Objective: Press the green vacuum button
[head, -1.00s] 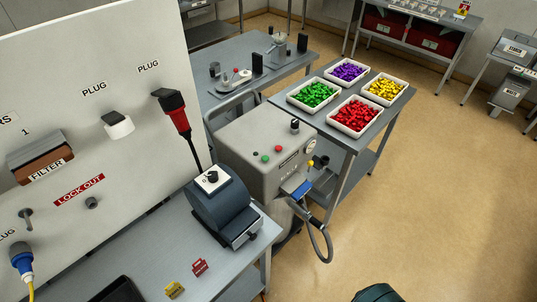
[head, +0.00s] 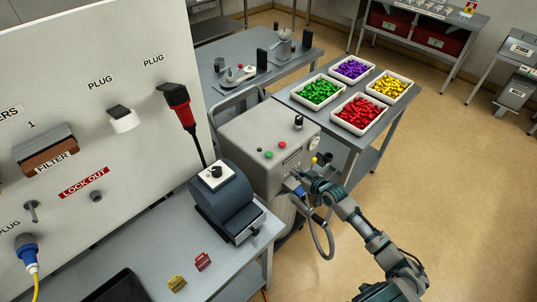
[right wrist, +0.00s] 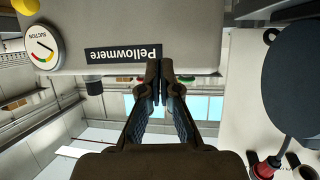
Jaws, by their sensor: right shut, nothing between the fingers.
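The green button (head: 268,155) is on the sloping top of the grey vacuum unit (head: 245,137), with a red button (head: 282,145) to its right. My right gripper (head: 299,179) is in front of the unit's front face, lower than the buttons and to their right. In the right wrist view, its fingers (right wrist: 160,68) are together and empty, in front of the upside-down Pellowmere label (right wrist: 123,53). Small red and green bits show at the panel's edge beside the fingertips; I cannot tell clearly which are the buttons. My left gripper is out of view.
A suction gauge (right wrist: 42,46) and a yellow knob (head: 313,160) are on the unit's front. A grey hose (head: 323,240) hangs below my right gripper. A dark blue drum device (head: 228,200) stands left on the bench. Trays of coloured parts stand behind on a table (head: 375,143).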

